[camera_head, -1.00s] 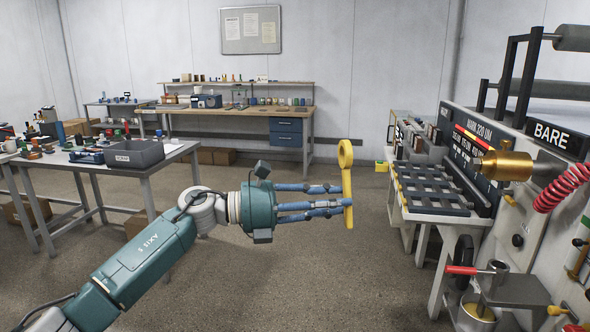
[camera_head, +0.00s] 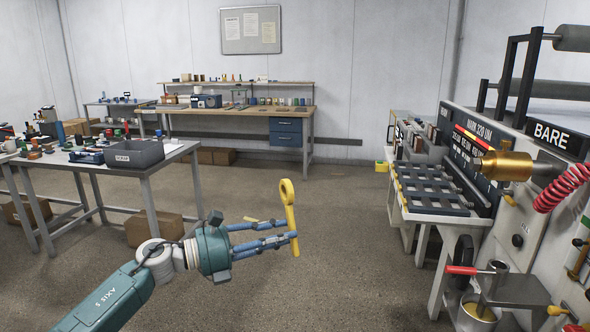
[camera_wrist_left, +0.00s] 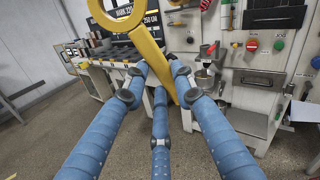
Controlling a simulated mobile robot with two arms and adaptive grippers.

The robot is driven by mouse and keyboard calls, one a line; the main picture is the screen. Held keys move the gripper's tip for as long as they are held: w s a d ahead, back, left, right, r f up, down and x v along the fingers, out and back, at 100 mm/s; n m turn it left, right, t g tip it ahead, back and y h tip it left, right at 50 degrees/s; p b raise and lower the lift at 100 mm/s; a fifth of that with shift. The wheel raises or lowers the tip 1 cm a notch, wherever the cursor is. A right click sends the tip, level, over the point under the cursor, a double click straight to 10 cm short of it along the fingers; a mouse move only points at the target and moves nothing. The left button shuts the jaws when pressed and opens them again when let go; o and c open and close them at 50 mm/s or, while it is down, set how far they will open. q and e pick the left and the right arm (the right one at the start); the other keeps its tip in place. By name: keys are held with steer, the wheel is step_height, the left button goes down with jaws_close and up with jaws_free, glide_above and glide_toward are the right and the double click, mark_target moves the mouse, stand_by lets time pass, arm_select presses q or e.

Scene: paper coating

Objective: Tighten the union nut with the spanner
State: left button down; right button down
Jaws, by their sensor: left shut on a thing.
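The yellow spanner (camera_head: 291,218) stands nearly upright in the head view, ring end up. My left gripper (camera_head: 294,238) is shut on its handle, with blue fingers around it, over open floor. In the left wrist view the spanner (camera_wrist_left: 148,48) crosses the top of the picture at a slant, its ring at the upper left and partly cut off. A brass-coloured cylindrical fitting (camera_head: 507,166), which looks like the union nut, sits on the machine at the right. The spanner is well apart from it. My right gripper is not in view.
The coating machine's side panel (camera_head: 520,215) carries a red coiled hose (camera_head: 557,188). A shelf with a red-handled item (camera_head: 463,270) juts out below. A grey bin (camera_head: 135,152) stands on the left table. The floor between left table and machine is mostly clear.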

arm_select(q)
steer(key=s+d+f+n+t, duration=0.15)
steer(key=s+f, duration=0.25)
steer(key=f, duration=0.6)
steer(key=s+a+f+n+t+y, duration=0.1)
steer(key=s+f+n+t+y, duration=0.1)
steer(key=s, duration=0.6)
steer(key=s+a+f+n+t+y, duration=0.2)
steer(key=s+f+t+y, duration=0.2)
steer(key=s+f, duration=0.3)
steer(key=shift+s+a+f+n, duration=0.15)
steer(key=shift+s+n, duration=0.2)
steer(key=shift+s, duration=0.2)
